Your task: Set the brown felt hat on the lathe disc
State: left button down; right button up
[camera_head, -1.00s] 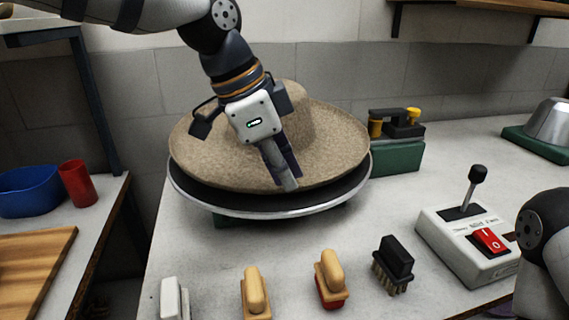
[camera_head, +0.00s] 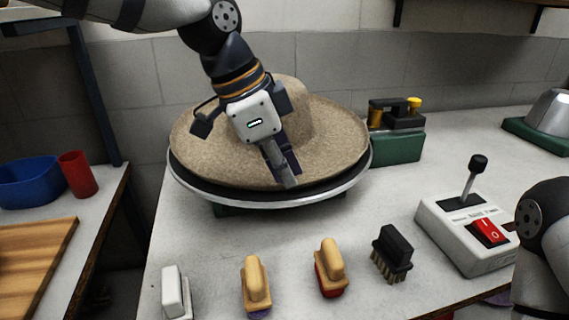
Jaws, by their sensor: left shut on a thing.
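The brown felt hat (camera_head: 325,140) is wide-brimmed and speckled tan. It is over the lathe disc (camera_head: 240,199), a round dark plate with a pale metal rim, whose front edge shows below the brim. The hat looks roughly level and close to the disc; I cannot tell if it touches all round. My left gripper (camera_head: 284,172) reaches in from above and is shut on the hat at its front brim, hiding part of the crown. My right arm shows at the right edge, but its gripper is out of view.
A control box (camera_head: 470,235) with a lever and red switch stands at right. Several brushes, including a black one (camera_head: 393,252), line the front. A green-based device (camera_head: 397,135) and a metal dome (camera_head: 548,115) stand behind. A blue bowl (camera_head: 30,182) and red cup (camera_head: 78,174) are left.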

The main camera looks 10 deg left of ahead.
pick_arm(q)
jog(key=shift+f, duration=0.25)
jog(key=c, duration=1.6)
grip_release()
jog(key=shift+c, duration=0.2)
